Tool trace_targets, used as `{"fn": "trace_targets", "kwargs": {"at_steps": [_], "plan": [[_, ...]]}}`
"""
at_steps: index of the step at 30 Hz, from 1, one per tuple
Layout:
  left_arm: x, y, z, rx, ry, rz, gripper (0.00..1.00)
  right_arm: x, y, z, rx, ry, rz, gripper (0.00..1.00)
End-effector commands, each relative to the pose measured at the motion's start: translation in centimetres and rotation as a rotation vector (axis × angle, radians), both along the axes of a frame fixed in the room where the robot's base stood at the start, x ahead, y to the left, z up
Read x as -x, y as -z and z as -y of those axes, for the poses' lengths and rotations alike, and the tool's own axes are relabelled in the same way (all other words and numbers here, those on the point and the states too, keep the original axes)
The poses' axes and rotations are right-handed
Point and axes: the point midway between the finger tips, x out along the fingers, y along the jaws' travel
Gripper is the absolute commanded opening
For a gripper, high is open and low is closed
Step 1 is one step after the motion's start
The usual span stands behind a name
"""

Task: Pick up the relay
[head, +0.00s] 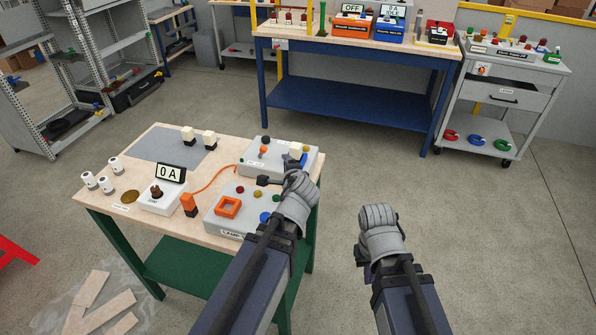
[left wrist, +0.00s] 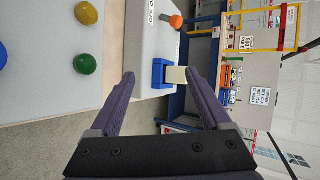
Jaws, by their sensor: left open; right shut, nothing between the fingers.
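A cream block that looks like a relay (head: 295,149) stands at a blue socket (head: 303,160) on the right end of the rear grey panel box (head: 274,163). In the left wrist view the cream block (left wrist: 176,75) sits against the blue socket (left wrist: 159,73), between and beyond the open fingers of my left gripper (left wrist: 161,76). I cannot see contact. In the head view my left gripper (head: 295,167) is just in front of that block, its fingers mostly hidden by the wrist. Two similar cream blocks (head: 188,134) (head: 209,140) stand on a grey mat. My right gripper (head: 378,215) is shut and empty over the floor.
The table (head: 120,180) also holds a 0 A meter (head: 171,173), an orange plug (head: 188,204) with a cable, white cylinders (head: 89,180) and a front lamp box (head: 215,224). A blue bench (head: 350,95) and grey cart (head: 500,97) stand behind. Floor right of the table is clear.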

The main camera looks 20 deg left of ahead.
Motion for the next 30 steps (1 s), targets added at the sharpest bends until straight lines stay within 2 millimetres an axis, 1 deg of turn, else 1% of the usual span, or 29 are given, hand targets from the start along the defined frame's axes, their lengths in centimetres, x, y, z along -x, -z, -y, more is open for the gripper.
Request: {"fn": "trace_targets", "kwargs": {"at_steps": [1, 2, 3, 7, 9, 12, 15, 18, 23, 26, 30], "plan": [[-1.7, 1.1, -1.6, -0.168, 0.093, 0.045, 0.81, 0.0, 3.5, 0.0, 0.000, 0.000, 0.000, 0.00], [-2.6, 0.7, -2.1, -0.277, 0.155, 0.066, 0.81, 0.0, 4.4, 0.0, 0.000, 0.000, 0.000, 0.00], [-3.6, 0.2, -2.6, -0.421, 0.233, 0.086, 0.81, 0.0, 5.6, 0.0, 0.000, 0.000, 0.000, 0.00], [-5.6, -0.5, -2.8, -0.859, 0.457, 0.113, 0.81, 0.0, 8.8, 0.0, 0.000, 0.000, 0.000, 0.00], [-6.1, -0.2, -2.5, -1.057, 0.557, 0.110, 0.81, 0.0, 10.1, 0.0, 0.000, 0.000, 0.000, 0.00], [-6.4, 0.6, -1.8, -1.275, 0.672, 0.099, 0.81, 0.0, 11.5, 0.0, 0.000, 0.000, 0.000, 0.00], [-6.4, 1.3, -1.3, -1.415, 0.749, 0.088, 0.81, 0.0, 12.2, 0.0, 0.000, 0.000, 0.000, 0.00], [-6.4, 1.7, -1.0, -1.488, 0.791, 0.083, 0.81, 0.0, 12.5, 0.0, 0.000, 0.000, 0.000, 0.00], [-6.5, 1.6, -0.8, -1.515, 0.806, 0.080, 0.81, 0.0, 12.4, 0.0, 0.000, 0.000, 0.000, 0.00], [-7.2, 1.6, -0.8, -1.512, 0.806, 0.081, 0.81, 0.0, 12.4, 0.0, 0.000, 0.000, 0.000, 0.00], [-8.8, 1.7, -0.8, -1.511, 0.805, 0.081, 0.81, 0.0, 12.4, 0.0, 0.000, 0.000, 0.000, 0.00]]}}
